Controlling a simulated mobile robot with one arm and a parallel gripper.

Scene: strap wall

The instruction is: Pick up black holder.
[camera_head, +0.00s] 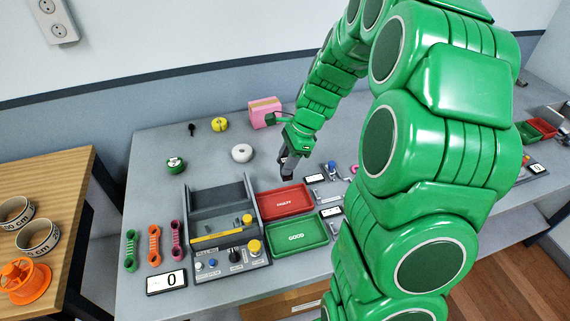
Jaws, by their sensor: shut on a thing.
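My gripper (287,168) hangs at the end of my green arm, just above the far edge of the red tray marked FAULTY. It is shut on a small dark piece, which looks like the black holder (287,177). The piece is tiny here and blends with the dark fingers, so its shape and exact grip are hard to tell. It appears to be above the table, but its height is unclear.
A green GOOD tray (297,238) lies before the red tray (285,201). Left are a grey fixture (222,207) and several coloured straps (154,245). A white ring (242,153), pink box (264,112) and small black item (192,129) stand behind.

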